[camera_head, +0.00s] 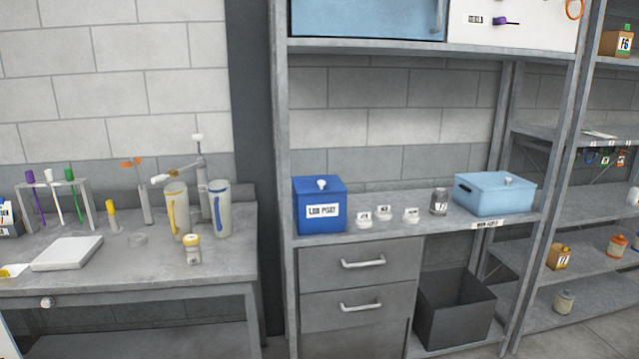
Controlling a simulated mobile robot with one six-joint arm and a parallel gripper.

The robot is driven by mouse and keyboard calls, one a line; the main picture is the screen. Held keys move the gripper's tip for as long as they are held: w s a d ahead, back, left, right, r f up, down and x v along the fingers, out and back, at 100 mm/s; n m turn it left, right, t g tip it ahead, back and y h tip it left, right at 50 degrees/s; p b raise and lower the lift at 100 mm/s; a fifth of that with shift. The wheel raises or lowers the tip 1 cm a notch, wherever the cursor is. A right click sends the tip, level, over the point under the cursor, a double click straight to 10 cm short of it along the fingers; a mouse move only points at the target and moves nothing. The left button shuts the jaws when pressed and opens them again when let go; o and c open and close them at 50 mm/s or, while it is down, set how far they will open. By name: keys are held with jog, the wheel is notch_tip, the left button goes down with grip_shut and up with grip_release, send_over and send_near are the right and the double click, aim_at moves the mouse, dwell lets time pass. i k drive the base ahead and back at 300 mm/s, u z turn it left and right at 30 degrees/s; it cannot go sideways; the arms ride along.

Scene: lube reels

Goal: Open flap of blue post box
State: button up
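The blue post box (334,234) stands on the grey shelf counter, left of centre. Its front carries a white label (322,211) that seems to read "LUB POST". Its top flap (308,184) lies flat and looks shut, with a white knob (321,184) on it. My gripper is not in view, so where it is relative to the box cannot be seen.
White labelled pieces and a grey can (439,202) stand right of the box, then a light blue bin (500,194). Two drawers (345,285) are below. A workbench (120,275) with jugs and tubes is at left. An upper cabinet (365,18) hangs above.

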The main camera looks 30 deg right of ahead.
aim_at(306, 185)
jog(key=z, duration=0.05)
jog(key=i, duration=0.9)
jog(key=u, duration=0.05)
